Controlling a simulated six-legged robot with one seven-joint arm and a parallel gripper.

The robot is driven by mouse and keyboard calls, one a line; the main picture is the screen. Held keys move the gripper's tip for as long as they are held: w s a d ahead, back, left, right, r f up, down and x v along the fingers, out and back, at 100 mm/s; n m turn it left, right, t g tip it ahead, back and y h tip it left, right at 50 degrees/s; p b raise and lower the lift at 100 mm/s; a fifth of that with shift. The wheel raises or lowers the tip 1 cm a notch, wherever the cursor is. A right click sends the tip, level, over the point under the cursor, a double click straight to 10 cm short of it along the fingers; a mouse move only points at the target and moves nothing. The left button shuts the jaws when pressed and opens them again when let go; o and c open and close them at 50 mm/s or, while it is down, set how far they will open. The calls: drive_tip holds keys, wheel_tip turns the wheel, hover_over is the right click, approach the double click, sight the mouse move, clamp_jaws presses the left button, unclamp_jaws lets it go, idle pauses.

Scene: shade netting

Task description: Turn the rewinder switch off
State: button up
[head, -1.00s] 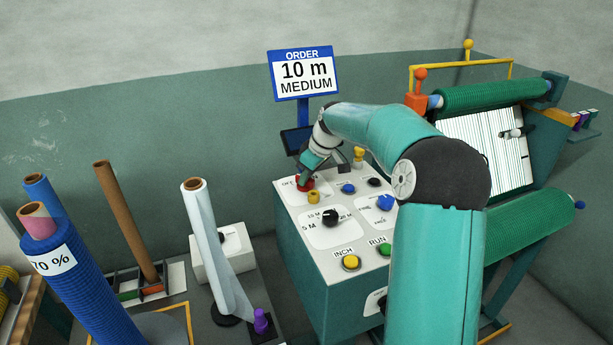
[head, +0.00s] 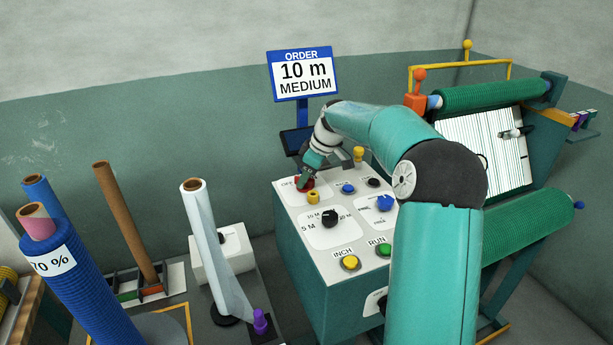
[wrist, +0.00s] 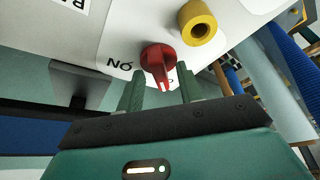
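The red rotary switch (head: 308,183) sits at the far left corner of the control box's top panel, near an "OFF" label. In the wrist view the red switch (wrist: 157,58) shows its grip bar pointing toward my gripper, with a pale line near its end. An "ON" label reads upside down beside it; another label is mostly hidden behind the bar. My gripper (wrist: 161,80) is open, with one green finger on each side of the bar and visible gaps. In the head view my gripper (head: 306,172) is over the switch and partly hides it.
A yellow ring-shaped part (wrist: 197,21) stands close beside the switch. The panel (head: 335,240) also carries a black selector knob (head: 330,217), blue knobs, and yellow INCH (head: 350,263) and green RUN buttons. An order sign (head: 304,75) stands behind.

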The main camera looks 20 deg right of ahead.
drive_tip(key=v, duration=1.3)
drive_tip(key=shift+r, duration=0.35)
drive_tip(key=shift+s+d, duration=0.1)
drive_tip(key=s+a+r+m+h, duration=0.2)
drive_tip(key=s+a+m+h, duration=0.15)
drive_tip(key=s+a, duration=1.15)
drive_tip(key=s+a+f+m+t, duration=0.1)
drive_tip(key=s+f, duration=0.3)
drive_tip(key=s, duration=0.5)
drive_tip(key=s+a+f+m+t, duration=0.1)
drive_tip(key=s+f+m, duration=0.3)
drive_tip(key=s, duration=0.5)
drive_tip(key=shift+s+a+f+m, duration=0.25)
drive_tip(key=shift+s+a+m, duration=0.1)
drive_tip(key=shift+s, duration=0.05)
